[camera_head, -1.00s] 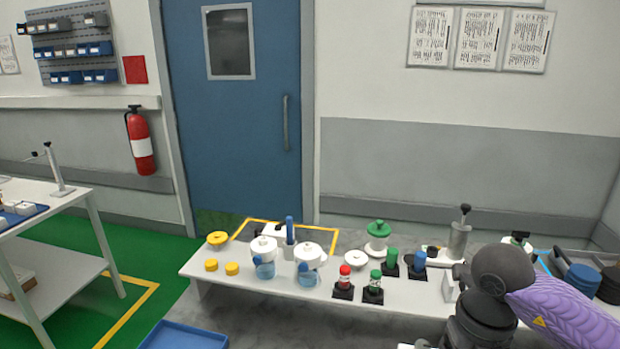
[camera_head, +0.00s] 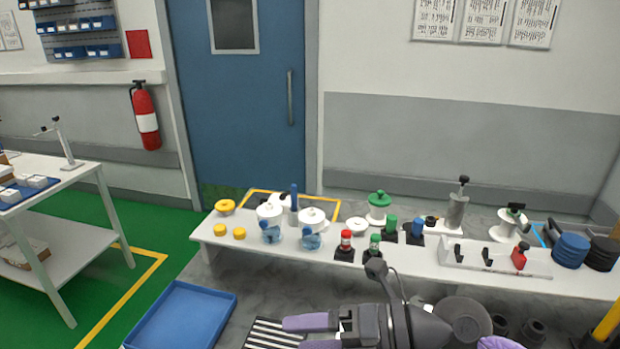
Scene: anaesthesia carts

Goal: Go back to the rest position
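My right gripper (camera_head: 292,333) comes in from the right at the bottom of the head view, in front of the white table (camera_head: 215,238). Its two purple fingers point left and stand apart, with nothing seen between them. The lower finger is partly cut off by the picture edge. My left gripper is out of view.
The table bears white-lidded jars (camera_head: 270,215), yellow caps (camera_head: 220,230), red-topped (camera_head: 346,240) and green-topped vials (camera_head: 375,245), a white rack (camera_head: 500,262) and blue discs (camera_head: 570,250). A blue tray (camera_head: 180,315) lies lower left. A side table (camera_head: 70,180) stands left.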

